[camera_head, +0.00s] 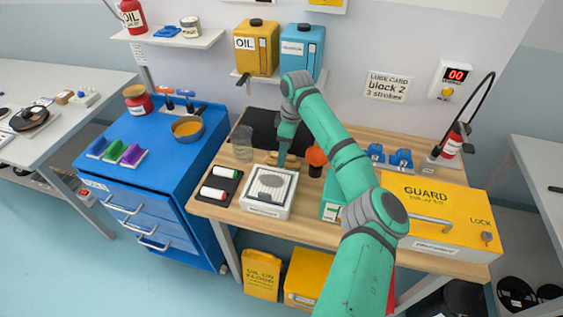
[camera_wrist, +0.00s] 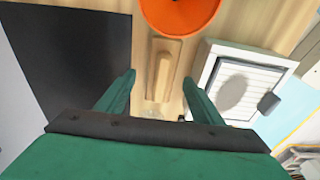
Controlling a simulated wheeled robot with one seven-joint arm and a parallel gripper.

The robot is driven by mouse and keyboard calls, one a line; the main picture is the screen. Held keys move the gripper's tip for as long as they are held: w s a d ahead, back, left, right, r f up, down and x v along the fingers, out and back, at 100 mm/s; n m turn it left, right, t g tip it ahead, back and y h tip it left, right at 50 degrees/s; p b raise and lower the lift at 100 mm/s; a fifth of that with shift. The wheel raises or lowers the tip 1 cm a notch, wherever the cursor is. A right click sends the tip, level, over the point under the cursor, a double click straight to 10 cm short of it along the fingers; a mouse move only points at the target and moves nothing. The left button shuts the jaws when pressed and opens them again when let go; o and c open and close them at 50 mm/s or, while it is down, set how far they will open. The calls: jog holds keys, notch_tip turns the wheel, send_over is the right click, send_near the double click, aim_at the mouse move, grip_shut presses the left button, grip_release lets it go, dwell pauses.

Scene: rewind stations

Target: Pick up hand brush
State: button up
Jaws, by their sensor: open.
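The hand brush (camera_wrist: 161,70), a pale wooden block with a raised grip, lies on the wooden bench top. In the wrist view it sits between and just beyond my fingertips. In the head view a small brown part of the brush (camera_head: 291,163) shows beside my gripper (camera_head: 281,164), behind the white box. My gripper (camera_wrist: 159,84) is open, with one green finger on each side of the brush's line. It holds nothing. I cannot tell how far above the brush the fingertips are.
An orange funnel-like thing (camera_wrist: 180,8) stands close to the brush; it also shows in the head view (camera_head: 316,156). A white box with a round-marked lid (camera_head: 268,192) is in front. A black mat (camera_wrist: 75,60) lies beside, and a yellow guard box (camera_head: 440,215) is at right.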

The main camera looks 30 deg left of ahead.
jog(key=shift+s+a+f, duration=0.1)
jog(key=shift+f, duration=1.05)
jog(key=shift+s+a+f, duration=0.1)
jog(key=shift+f, duration=1)
jog(key=c, duration=1.2)
jog(key=shift+r, duration=0.15)
jog(key=shift+r, duration=0.6)
jog(key=s+d+r, duration=0.1)
jog(key=s+r, duration=0.2)
jog(key=s+d+r, duration=0.2)
jog(key=s+r, duration=0.2)
jog(key=s+d+r, duration=0.1)
jog(key=s+r, duration=0.3)
jog(key=shift+s+d, duration=0.25)
jog(key=shift+d, duration=0.1)
jog(key=shift+s+d+r, duration=0.15)
jog(key=shift+s, duration=0.2)
jog(key=shift+s+d+r, duration=0.1)
jog(key=shift+s, duration=0.25)
